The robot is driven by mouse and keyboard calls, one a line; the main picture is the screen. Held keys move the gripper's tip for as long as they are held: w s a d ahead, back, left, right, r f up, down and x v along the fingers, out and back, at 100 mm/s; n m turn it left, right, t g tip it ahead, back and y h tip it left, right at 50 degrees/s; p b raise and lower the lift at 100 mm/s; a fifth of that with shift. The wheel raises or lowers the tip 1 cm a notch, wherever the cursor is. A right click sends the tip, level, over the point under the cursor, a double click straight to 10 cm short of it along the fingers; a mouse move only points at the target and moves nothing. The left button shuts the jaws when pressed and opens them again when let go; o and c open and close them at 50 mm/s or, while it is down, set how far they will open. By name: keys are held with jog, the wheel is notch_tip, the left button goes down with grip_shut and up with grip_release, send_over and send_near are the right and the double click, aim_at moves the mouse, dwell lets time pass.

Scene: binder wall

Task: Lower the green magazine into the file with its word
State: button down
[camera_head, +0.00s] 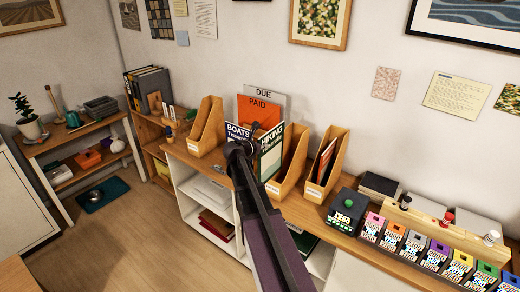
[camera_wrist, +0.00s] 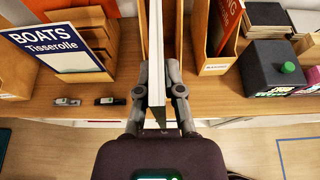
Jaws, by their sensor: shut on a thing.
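The green magazine, titled HIKING (camera_head: 271,154), is upright in my gripper (camera_head: 246,148). In the wrist view the magazine (camera_wrist: 156,45) shows edge-on between the two fingers (camera_wrist: 157,88). A wooden file (camera_head: 294,168) stands right beside and behind it; the magazine covers part of that file, and I cannot tell whether its lower edge is inside. Another wooden file (camera_head: 329,165) to the right holds an orange-red magazine (camera_head: 327,155). A third file (camera_head: 207,131) stands at the left and looks empty. The words on the file labels are too small to read surely.
A blue BOATS magazine (camera_wrist: 55,48) stands left of my gripper, with orange PAID (camera_head: 260,108) and grey DUE (camera_head: 264,92) boards behind. Two small objects (camera_wrist: 67,101) lie near the counter's front edge. A dark box with a green knob (camera_wrist: 275,68) stands at the right.

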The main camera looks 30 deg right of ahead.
send_over(282, 149)
jog(key=shift+w+a, duration=0.1)
jog(key=shift+a, duration=0.1)
dwell(1.1)
jog(key=shift+f+b, duration=0.45)
dwell(0.9)
jog(key=shift+f+b, duration=2.95)
jog(key=shift+f, duration=0.05)
jog(key=shift+f+b, duration=0.3)
jog(key=shift+b, duration=0.05)
jog(key=shift+f+b, duration=1.05)
jog(key=shift+f, duration=0.2)
